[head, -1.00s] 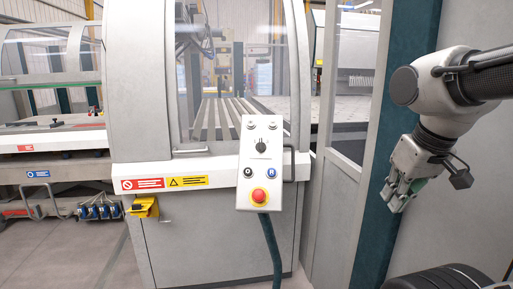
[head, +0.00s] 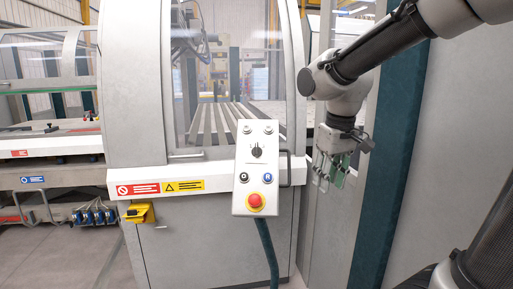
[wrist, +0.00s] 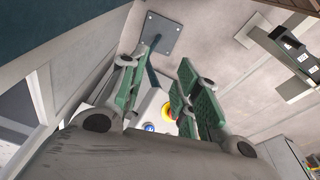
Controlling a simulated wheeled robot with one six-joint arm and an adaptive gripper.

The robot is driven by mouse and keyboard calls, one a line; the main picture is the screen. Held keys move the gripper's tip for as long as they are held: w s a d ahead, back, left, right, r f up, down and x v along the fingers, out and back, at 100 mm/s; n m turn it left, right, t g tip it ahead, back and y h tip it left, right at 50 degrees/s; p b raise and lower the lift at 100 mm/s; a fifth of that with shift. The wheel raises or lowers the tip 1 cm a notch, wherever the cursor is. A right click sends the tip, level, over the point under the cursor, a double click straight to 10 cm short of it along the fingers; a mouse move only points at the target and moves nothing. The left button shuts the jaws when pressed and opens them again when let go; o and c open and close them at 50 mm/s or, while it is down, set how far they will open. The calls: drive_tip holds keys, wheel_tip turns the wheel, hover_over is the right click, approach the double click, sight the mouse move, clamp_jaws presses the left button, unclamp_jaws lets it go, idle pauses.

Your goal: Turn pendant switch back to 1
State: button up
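The pendant (head: 242,205) is a light grey box in front of the machine. Its black rotary switch (head: 257,151) sits in the upper middle of its face; the digit it points to is too small to read. Below it are a black-ringed button (head: 244,177), a blue button (head: 267,178) and a red emergency stop (head: 255,201) on yellow. My gripper (head: 328,178) hangs to the right of the pendant, apart from it. In the wrist view its green-padded fingers (wrist: 158,95) are spread and empty. Part of the pendant (wrist: 150,106) shows between them; the rotary switch is hidden there.
A yellow device (head: 138,213) is mounted at left under the warning labels. A dark teal post (head: 390,170) stands right of my gripper. The space before the pendant looks clear.

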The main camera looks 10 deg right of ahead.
drive_tip(key=w+a+r+m+h, duration=0.1)
drive_tip(key=w+a, duration=0.5)
drive_tip(key=w, duration=0.4)
drive_tip(key=w+a, duration=0.6)
drive_tip(key=w, duration=0.4)
drive_tip(key=m+t, duration=0.3)
drive_tip(key=m, duration=0.1)
approach(256, 147)
drive_tip(key=x, duration=0.9)
drive_tip(key=shift+d+f, duration=0.1)
drive_tip(key=shift+f, duration=0.1)
drive_tip(key=shift+g, duration=0.3)
clamp_jaws()
